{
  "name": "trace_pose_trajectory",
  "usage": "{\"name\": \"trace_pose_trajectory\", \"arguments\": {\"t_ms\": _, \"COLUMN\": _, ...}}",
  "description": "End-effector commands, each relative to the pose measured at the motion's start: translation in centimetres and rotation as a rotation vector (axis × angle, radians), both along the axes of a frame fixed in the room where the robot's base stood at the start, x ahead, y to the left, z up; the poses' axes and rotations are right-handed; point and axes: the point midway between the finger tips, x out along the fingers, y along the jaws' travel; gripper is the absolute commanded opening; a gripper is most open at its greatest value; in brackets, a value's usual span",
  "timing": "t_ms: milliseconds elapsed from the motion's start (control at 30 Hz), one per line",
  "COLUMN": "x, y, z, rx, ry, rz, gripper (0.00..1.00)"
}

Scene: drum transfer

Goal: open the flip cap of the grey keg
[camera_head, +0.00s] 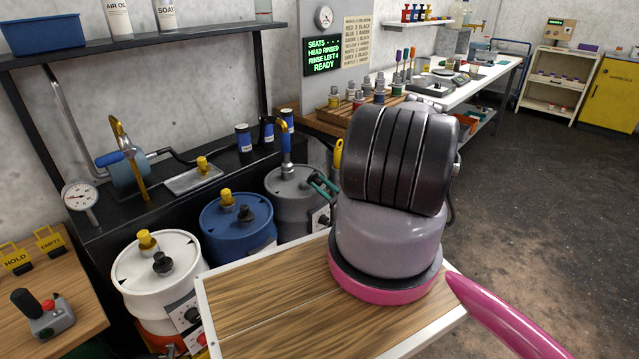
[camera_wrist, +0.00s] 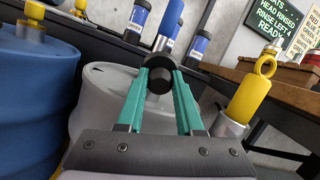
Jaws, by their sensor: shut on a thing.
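The grey keg (camera_head: 286,200) stands at the right end of the row of kegs; its pale body also shows in the wrist view (camera_wrist: 101,94). A blue-handled fitting (camera_head: 286,140) rises upright at its top, with a metal collar below. My gripper (camera_head: 318,186) reaches in from the right over the keg's lid. In the wrist view, its green fingers (camera_wrist: 160,78) are shut around a dark round part (camera_wrist: 160,82) below the blue handle. I cannot tell for sure whether this part is the flip cap. My wrist hides part of the keg's right side in the head view.
A blue keg (camera_head: 237,230) and a white keg (camera_head: 158,280) stand left of the grey keg. A yellow-handled tool (camera_wrist: 252,92) sits in a metal cup right of my fingers. A black bench (camera_head: 150,195) lies behind the kegs. The floor at right is clear.

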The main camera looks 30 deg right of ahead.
Motion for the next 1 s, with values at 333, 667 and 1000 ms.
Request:
{"name": "trace_pose_trajectory", "arguments": {"t_ms": 333, "x": -0.04, "y": -0.19, "z": -0.49, "rx": 0.039, "ry": -0.111, "rz": -0.003, "gripper": 0.00}}
{"name": "trace_pose_trajectory", "arguments": {"t_ms": 667, "x": -0.06, "y": -0.17, "z": -0.53, "rx": 0.044, "ry": -0.122, "rz": -0.002, "gripper": 0.00}}
{"name": "trace_pose_trajectory", "arguments": {"t_ms": 1000, "x": -0.08, "y": -0.12, "z": -0.55, "rx": 0.044, "ry": -0.122, "rz": -0.001, "gripper": 0.66}}
